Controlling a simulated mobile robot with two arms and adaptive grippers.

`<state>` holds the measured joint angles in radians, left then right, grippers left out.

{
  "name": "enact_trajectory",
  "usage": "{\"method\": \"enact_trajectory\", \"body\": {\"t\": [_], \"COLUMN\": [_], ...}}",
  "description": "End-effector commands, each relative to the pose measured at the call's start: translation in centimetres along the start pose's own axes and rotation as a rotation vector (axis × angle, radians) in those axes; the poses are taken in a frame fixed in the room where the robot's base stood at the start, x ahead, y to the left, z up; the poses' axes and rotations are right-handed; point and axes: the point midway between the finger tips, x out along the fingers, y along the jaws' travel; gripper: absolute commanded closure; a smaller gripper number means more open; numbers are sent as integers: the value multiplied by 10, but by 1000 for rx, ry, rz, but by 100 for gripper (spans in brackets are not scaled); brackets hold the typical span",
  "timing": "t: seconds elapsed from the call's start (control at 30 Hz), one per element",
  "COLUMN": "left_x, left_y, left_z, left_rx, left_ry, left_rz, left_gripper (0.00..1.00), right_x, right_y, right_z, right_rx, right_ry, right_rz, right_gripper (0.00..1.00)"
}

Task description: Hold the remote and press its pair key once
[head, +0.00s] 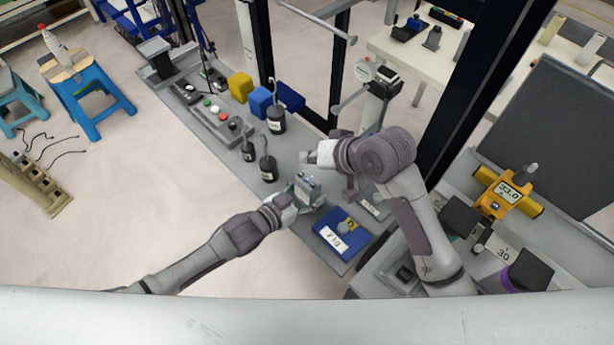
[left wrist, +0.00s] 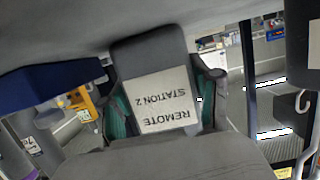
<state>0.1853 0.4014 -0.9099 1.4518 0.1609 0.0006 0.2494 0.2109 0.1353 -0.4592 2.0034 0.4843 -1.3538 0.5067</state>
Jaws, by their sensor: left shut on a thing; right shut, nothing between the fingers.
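The remote (head: 308,186) is a small grey box with keys on its top, held above the bench. My left gripper (head: 297,198) is shut on it, coming from the lower left. In the left wrist view the remote (left wrist: 160,98) shows a white label reading "REMOTE STATION 2", upside down, between green finger pads. My right gripper (head: 309,158) is shut and empty. It points left, just above the remote in the head view, with a small gap in the picture. The key markings are too small to read, so I cannot tell which is the pair key.
Black hooked weights (head: 268,169) stand on the bench left of the remote. A button box (head: 217,122), a yellow block (head: 239,86) and a blue block (head: 260,101) lie farther back. A blue labelled tray (head: 328,225) is close below right. A dark post (head: 465,85) stands behind my right arm.

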Motion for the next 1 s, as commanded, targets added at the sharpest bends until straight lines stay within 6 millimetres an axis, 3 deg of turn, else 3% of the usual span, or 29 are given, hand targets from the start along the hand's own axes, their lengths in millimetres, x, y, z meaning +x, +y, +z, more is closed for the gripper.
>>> {"method": "enact_trajectory", "body": {"t": [0.07,0.1,0.27,0.67,0.77,1.0], "left_x": [0,0,0,-6,-19,-70], "left_y": [0,0,0,0,0,0], "left_z": [0,0,0,1,1,2], "left_rx": [0,0,0,0,0,0], "left_ry": [1,1,0,-1,-1,-2], "left_rz": [0,0,0,0,0,1], "left_gripper": [78,35,9,9,9,9], "right_x": [0,0,0,0,0,0], "right_y": [0,0,0,0,0,0], "right_z": [0,0,0,0,0,0], "right_rx": [0,0,0,0,0,0], "right_ry": [0,0,0,0,0,0], "right_rz": [0,0,0,0,0,0], "right_gripper": [100,100,100,100,100,100]}}
